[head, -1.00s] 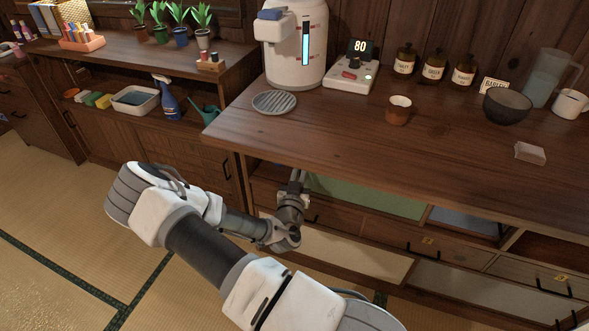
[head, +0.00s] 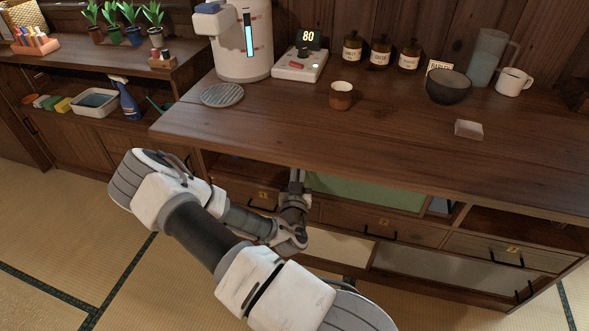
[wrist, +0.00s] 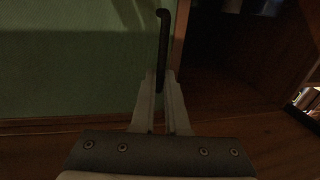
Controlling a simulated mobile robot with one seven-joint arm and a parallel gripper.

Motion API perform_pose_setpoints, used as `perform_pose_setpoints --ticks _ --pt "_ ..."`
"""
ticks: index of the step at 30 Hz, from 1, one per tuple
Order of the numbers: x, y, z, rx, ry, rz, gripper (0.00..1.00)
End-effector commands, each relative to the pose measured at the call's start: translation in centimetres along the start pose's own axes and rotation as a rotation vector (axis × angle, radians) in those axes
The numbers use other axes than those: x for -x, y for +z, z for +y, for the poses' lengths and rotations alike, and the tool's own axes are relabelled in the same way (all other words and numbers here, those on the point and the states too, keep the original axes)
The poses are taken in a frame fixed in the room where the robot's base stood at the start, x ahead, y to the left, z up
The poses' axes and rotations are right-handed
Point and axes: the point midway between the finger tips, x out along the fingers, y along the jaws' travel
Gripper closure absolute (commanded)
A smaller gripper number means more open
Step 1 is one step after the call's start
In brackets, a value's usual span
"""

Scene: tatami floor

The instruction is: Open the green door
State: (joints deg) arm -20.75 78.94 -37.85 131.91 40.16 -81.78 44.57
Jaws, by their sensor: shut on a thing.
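The green door (head: 365,192) is a flat sliding panel in the cabinet under the wooden counter. My gripper (head: 297,182) is at its left edge in the head view, partly hidden by the counter edge and my arm. In the wrist view the green door (wrist: 70,70) fills the left side, with a dark upright bar handle (wrist: 164,40) near its edge. My gripper (wrist: 162,88) is shut on this handle. A dark open gap (wrist: 230,60) shows beside the door edge.
A grey-blue panel (head: 440,206) shows in a narrow strip right of the green door. Drawers (head: 385,223) with dark handles lie below. The counter (head: 400,130) overhangs my gripper and holds a dispenser (head: 242,45), a cup (head: 341,96) and a bowl (head: 447,88).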

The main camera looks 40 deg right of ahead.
Motion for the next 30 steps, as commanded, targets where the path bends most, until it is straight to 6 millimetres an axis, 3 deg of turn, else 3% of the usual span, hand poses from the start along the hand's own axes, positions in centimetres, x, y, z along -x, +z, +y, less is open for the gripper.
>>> perform_pose_setpoints --ticks 18,19,23,30 --pt "0.13 0.09 0.36 0.000 0.000 -0.003 1.00" --pt "0.13 0.09 0.36 0.000 -0.001 -0.003 0.84" --pt "0.11 0.07 0.36 0.000 -0.001 -0.002 0.61" --pt "0.08 0.03 0.35 0.000 0.000 -0.001 0.59"
